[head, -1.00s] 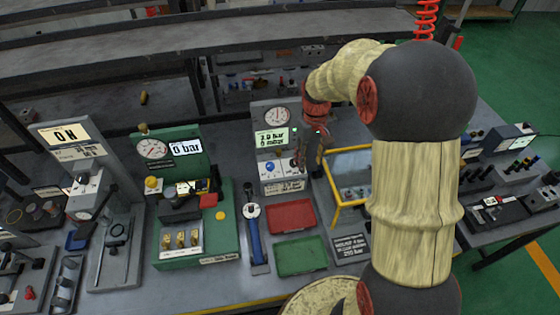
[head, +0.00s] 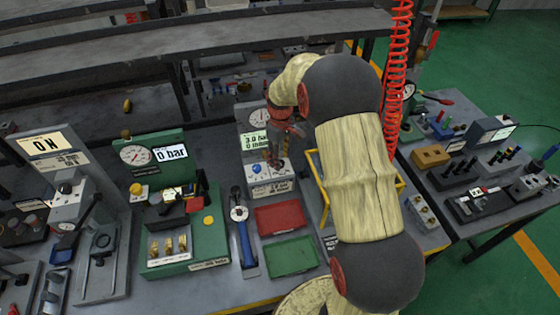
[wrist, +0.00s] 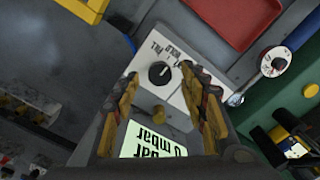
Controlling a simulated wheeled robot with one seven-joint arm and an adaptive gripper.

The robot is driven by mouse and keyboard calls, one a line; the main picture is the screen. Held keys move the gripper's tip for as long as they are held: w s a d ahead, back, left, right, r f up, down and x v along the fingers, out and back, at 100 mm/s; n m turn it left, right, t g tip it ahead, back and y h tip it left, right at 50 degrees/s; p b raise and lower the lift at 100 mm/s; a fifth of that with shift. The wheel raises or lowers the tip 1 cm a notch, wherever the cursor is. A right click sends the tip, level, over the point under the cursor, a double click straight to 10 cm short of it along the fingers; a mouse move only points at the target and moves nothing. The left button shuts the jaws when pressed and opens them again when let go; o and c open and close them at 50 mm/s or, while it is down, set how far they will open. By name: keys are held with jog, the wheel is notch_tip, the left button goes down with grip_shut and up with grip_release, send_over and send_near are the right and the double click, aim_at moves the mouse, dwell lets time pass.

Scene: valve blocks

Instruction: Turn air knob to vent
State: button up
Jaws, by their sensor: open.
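The air knob (wrist: 160,73) is a small round black knob with a white mark, on the white sloped face of the test unit (wrist: 148,52). Labels reading FILL and HOLD stand beside it, with a third label partly hidden. My gripper (wrist: 160,76) is open, with its two yellow and grey fingers on either side of the knob; whether they touch it I cannot tell. In the head view my gripper (head: 276,153) is at the front of the test unit (head: 251,122) and hides the knob. The unit's display (head: 256,142) reads 3.0 bar and 0 mbar.
A blue ball-shaped control (head: 257,168) sits left of my gripper on the unit. A red tray (head: 279,218) and a green tray (head: 291,256) lie in front.

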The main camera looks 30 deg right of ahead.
jog(key=shift+f, duration=0.7)
jog(key=c, duration=0.3)
jog(key=c, duration=0.8)
grip_shut()
jog(key=shift+r+m, duration=0.1)
jog(key=shift+m, duration=0.3)
jog(key=m+p, duration=0.2)
jog(key=m, duration=0.1)
jog(key=shift+m, duration=0.4)
jog(key=shift+m+p, duration=1)
jog(key=shift+m, duration=1.2)
